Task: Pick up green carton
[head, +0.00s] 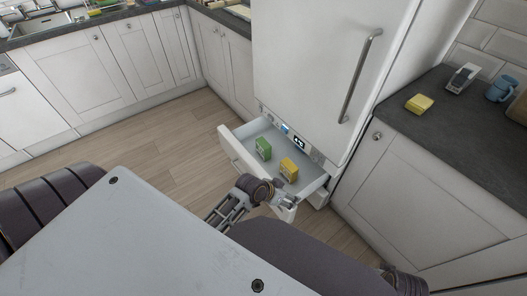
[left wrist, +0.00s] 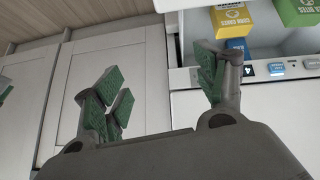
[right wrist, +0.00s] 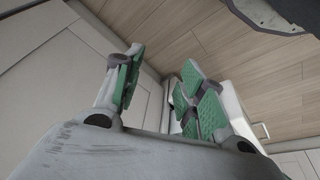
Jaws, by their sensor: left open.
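The green carton (head: 263,148) stands in the open white drawer (head: 235,158) under the fridge, left of a yellow carton (head: 289,170). In the left wrist view the green carton (left wrist: 298,12) is cut off at the top right corner. The yellow carton (left wrist: 231,19) stands left of it there. My left gripper (head: 284,203) is by the drawer's near right corner, apart from the green carton. Its fingers are spread and empty in the left wrist view (left wrist: 162,72). My right gripper (right wrist: 162,85) has spread, empty fingers in the right wrist view, and it is not discernible in the head view.
The fridge door (head: 325,65) rises behind the drawer. A blue box (left wrist: 236,46) shows beside the yellow carton. A dark counter (head: 440,125) at right bears a yellow block (head: 419,103) and a blue mug (head: 500,89). Wooden floor (head: 130,150) is clear left of the drawer.

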